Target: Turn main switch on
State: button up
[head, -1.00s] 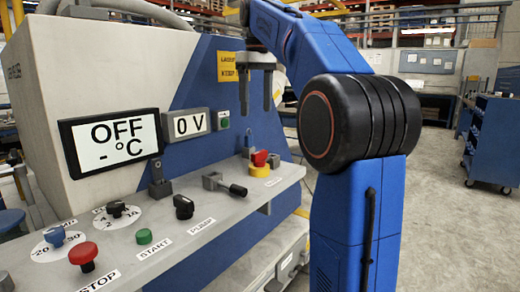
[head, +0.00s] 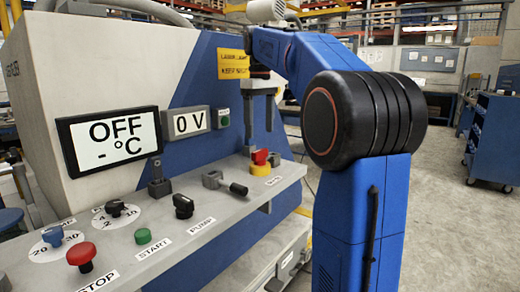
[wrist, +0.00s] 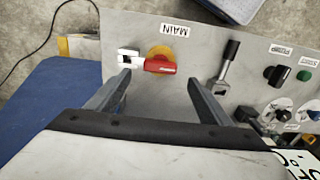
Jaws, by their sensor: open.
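The main switch (head: 260,162) has a red handle on a yellow base, at the far right end of the grey control panel. In the wrist view the red handle (wrist: 158,66) lies sideways on its round yellow base, beside the MAIN label (wrist: 174,30). My gripper (head: 260,128) points down above the panel end, its two fingers apart and empty. In the wrist view my gripper (wrist: 160,88) has one finger on each side of the switch, and no contact shows. The display (head: 112,143) reads OFF.
The pump knob (head: 183,206), green start button (head: 143,236) and red stop button (head: 82,256) lie nearer. A small display (head: 188,124) reads 0 V. The machine wall rises behind the panel.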

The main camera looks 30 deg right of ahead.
aim_at(260, 150)
notch_tip(260, 150, down, 8)
jog(key=shift+r, duration=0.15)
jog(key=shift+c, duration=0.5)
jog(key=c, duration=1.4)
